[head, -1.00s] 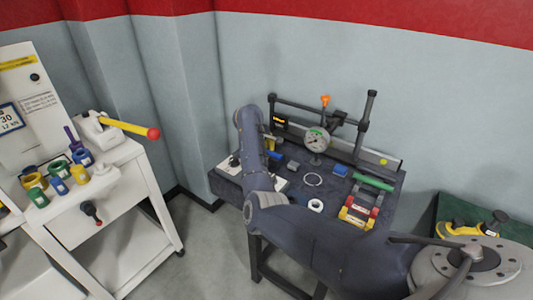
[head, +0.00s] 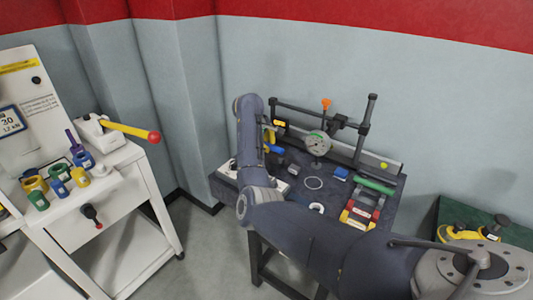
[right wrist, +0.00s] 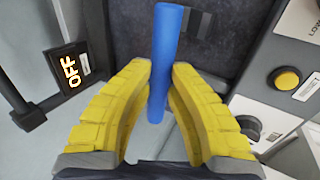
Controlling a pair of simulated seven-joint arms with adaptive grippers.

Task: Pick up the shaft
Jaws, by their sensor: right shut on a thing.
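The shaft is a plain blue rod (right wrist: 171,38), seen in the right wrist view between the yellow fingers of my right gripper (right wrist: 156,72). The gripper is shut on it, and the rod sticks out beyond the fingertips. In the head view the right gripper (head: 269,137) is at the back left of the dark table, partly hidden by my own arm. The blue shaft (head: 277,149) shows just beside it, above the table. My left gripper is not in view.
A white cart (head: 140,215) with colored cups stands at left, with open floor between.

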